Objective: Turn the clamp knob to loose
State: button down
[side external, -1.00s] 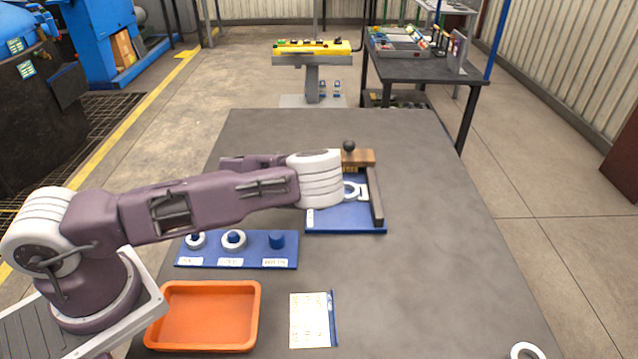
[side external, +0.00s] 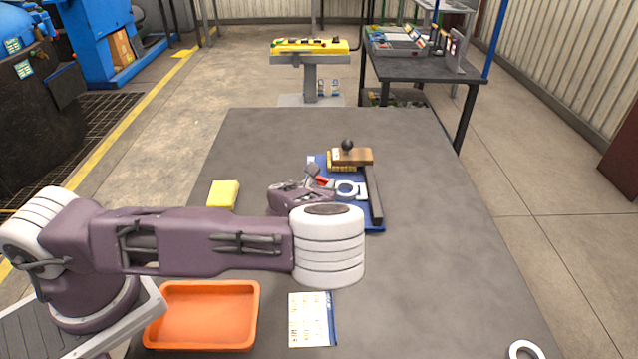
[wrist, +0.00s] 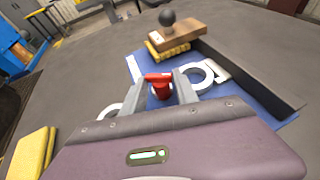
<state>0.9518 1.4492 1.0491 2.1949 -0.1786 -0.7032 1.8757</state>
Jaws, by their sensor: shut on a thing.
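The clamp knob is a red knob (wrist: 158,86) with a flat bar-shaped top, standing on the blue fixture board (wrist: 226,112) in the wrist view. My gripper (wrist: 157,92) has one finger on each side of it and is shut on it. In the side view the red of the knob (side external: 322,181) shows at the tip of my gripper (side external: 318,178), at the left part of the blue board (side external: 374,226). Any markings by the knob are hidden or too small to read.
A white ring piece (side external: 347,189) lies right of the knob, with a dark bar (side external: 374,195) along the board's right edge. A wooden block with a black ball (side external: 350,156) stands behind. A yellow block (side external: 223,194), orange tray (side external: 203,315) and paper card (side external: 310,320) lie nearer.

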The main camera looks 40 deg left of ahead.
jog(key=n+g+y, duration=0.2)
jog(key=n+y, duration=0.1)
jog(key=n, duration=0.1)
jog(key=shift+w+d+g+y, duration=0.35)
jog(key=shift+d+g+y, duration=0.05)
jog(key=shift+n+g+y, duration=0.7)
jog(key=shift+n+g, duration=0.4)
jog(key=c, duration=1.2)
grip_release()
jog(key=shift+w, duration=0.1)
